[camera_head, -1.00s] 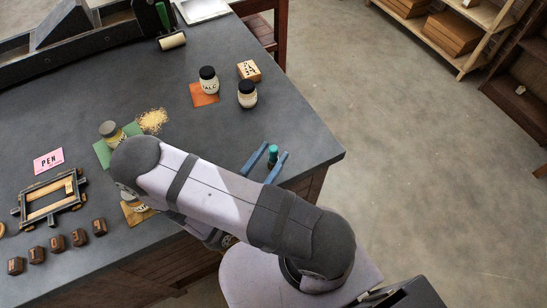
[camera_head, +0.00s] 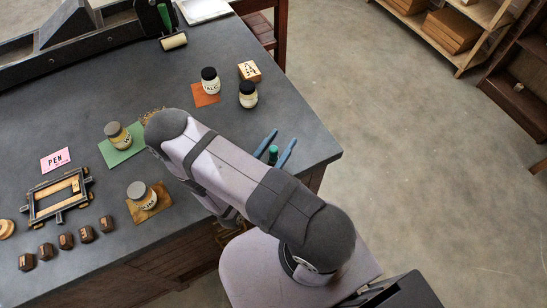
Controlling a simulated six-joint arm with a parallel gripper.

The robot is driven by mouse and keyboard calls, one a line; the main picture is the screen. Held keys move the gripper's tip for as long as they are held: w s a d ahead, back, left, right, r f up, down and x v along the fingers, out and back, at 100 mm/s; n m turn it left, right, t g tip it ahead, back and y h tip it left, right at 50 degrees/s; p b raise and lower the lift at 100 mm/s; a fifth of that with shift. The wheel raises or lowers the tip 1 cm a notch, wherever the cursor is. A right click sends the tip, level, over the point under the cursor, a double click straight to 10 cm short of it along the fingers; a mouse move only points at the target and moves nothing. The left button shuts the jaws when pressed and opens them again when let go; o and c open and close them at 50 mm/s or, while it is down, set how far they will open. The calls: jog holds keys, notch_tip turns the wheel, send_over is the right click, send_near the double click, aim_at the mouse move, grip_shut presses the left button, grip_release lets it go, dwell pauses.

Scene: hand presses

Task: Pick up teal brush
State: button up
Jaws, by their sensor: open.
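The teal brush (camera_head: 273,154) shows as a short teal piece near the table's right edge; its lower part is hidden by my arm.
Jars stand on orange (camera_head: 206,97), green (camera_head: 123,151) and tan (camera_head: 149,208) cards. Another jar (camera_head: 248,96) and a stamp block (camera_head: 249,71) are beyond the gripper. A wooden frame (camera_head: 56,199) and several dark blocks (camera_head: 66,241) lie left. The table's right corner is bare.

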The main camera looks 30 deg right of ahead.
grip_shut()
jog(key=shift+r, duration=0.15)
notch_tip(320, 180, up, 10)
jog(key=b, duration=0.1)
jog(key=shift+b, duration=0.35)
dwell(0.5)
